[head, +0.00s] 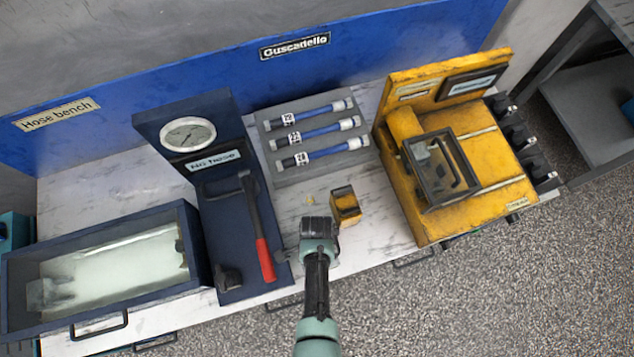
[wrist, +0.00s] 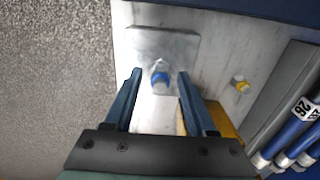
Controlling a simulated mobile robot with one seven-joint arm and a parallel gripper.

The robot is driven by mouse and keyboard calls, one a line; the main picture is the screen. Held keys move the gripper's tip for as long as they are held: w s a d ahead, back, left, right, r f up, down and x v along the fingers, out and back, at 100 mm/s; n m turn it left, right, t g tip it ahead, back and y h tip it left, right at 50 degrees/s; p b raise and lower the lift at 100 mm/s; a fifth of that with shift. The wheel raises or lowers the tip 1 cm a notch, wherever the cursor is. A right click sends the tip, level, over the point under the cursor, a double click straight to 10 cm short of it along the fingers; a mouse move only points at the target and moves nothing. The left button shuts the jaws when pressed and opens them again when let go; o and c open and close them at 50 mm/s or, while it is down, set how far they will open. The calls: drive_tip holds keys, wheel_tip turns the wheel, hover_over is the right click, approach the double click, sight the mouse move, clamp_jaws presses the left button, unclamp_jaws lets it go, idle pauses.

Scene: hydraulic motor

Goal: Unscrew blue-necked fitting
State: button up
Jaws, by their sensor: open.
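The blue-necked fitting (wrist: 161,79) shows in the wrist view, with a pale hex-like top and a blue neck. It stands on a grey metal plate (wrist: 175,42) on the bench. My gripper (wrist: 160,73) is open, with one finger to each side of the fitting in the picture. Gaps show on both sides, and I cannot tell how far the fingertips are above it. In the head view my gripper (head: 318,228) is over the front of the bench and hides the fitting.
A small yellow-necked fitting (wrist: 240,86) and a yellow block (head: 345,205) are close by. Blue hoses (head: 318,133) lie in a grey tray behind. A yellow machine (head: 450,150) stands right, a glass-topped box (head: 110,270) left.

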drive_tip(key=shift+c, duration=0.2)
clamp_jaws()
drive_tip(key=n, duration=0.5)
drive_tip(key=shift+n, duration=0.4)
drive_tip(key=n, duration=0.5)
drive_tip(key=shift+r+p, duration=0.1)
drive_tip(key=shift+p, duration=0.2)
drive_tip(key=shift+n, duration=0.4)
